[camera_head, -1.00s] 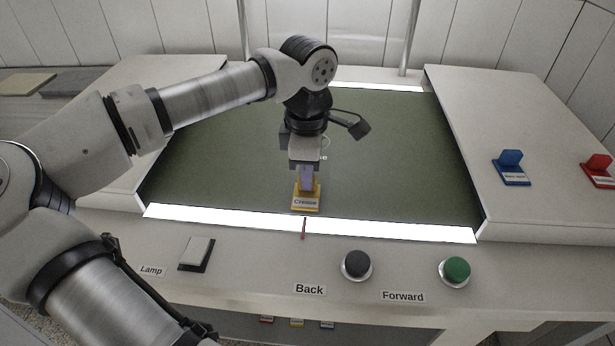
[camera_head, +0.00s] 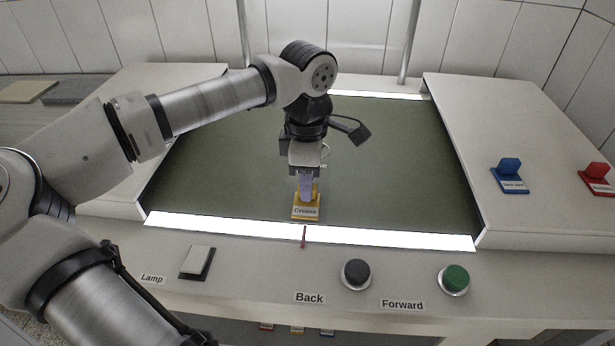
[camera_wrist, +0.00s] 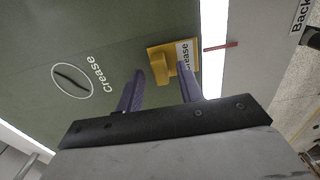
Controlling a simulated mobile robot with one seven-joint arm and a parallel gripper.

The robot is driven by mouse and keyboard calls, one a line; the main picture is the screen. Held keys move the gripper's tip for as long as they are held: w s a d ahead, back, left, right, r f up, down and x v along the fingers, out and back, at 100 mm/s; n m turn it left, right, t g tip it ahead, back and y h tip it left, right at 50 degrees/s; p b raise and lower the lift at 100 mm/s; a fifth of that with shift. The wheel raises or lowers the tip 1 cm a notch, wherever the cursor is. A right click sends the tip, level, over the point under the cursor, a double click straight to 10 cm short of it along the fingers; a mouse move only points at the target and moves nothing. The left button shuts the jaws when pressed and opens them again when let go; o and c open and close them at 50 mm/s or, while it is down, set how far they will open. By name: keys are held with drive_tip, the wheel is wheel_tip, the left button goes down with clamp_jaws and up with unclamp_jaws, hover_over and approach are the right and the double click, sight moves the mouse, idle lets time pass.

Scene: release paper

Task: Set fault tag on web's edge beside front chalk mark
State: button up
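The yellow fault tag (camera_head: 306,212), labelled "Crease", lies flat on the green web (camera_head: 390,165), close to its front edge by the bright front strip. It also shows in the wrist view (camera_wrist: 187,57), with its upright grip (camera_wrist: 158,68) between the fingertips. My gripper (camera_head: 305,194) is low over the tag, its purple fingers apart with a visible gap to the grip in the wrist view (camera_wrist: 160,72). On the web, a white chalk oval (camera_wrist: 72,80) rings a dark crease, with "Crease" written beside it.
A short red line (camera_head: 304,237) is on the front panel, in line with the tag. The panel holds a lamp switch (camera_head: 196,262), a black Back button (camera_head: 356,274) and a green Forward button (camera_head: 455,279). Blue (camera_head: 511,177) and red (camera_head: 597,180) tags stand at right.

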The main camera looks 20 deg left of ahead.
wheel_tip(320, 180, up, 12)
drive_tip(key=p, duration=0.7)
drive_tip(key=shift+f, duration=0.25)
drive_tip(key=shift+a, duration=0.1)
